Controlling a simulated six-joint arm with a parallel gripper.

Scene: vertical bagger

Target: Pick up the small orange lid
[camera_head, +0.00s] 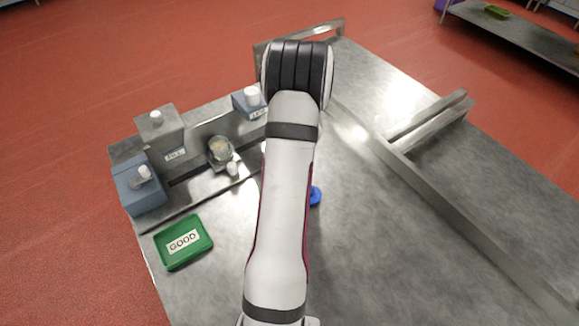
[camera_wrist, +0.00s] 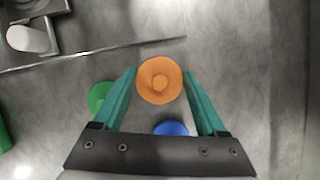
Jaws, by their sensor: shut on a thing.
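The small orange lid (camera_wrist: 160,80) is round with a raised centre knob. In the wrist view it sits between the tips of my gripper's two teal fingers (camera_wrist: 159,74), and my gripper is shut on it. I cannot tell whether the lid touches the grey steel table (camera_wrist: 250,60) or is above it. In the head view my own arm hides both the gripper and the orange lid.
A blue lid (camera_wrist: 171,129) and a green lid (camera_wrist: 100,97) lie close by, partly behind my gripper. A green tray labelled GOOD (camera_head: 184,242) is at the left. Machine blocks (camera_head: 160,135) stand behind it. A metal rail (camera_head: 440,210) crosses the right.

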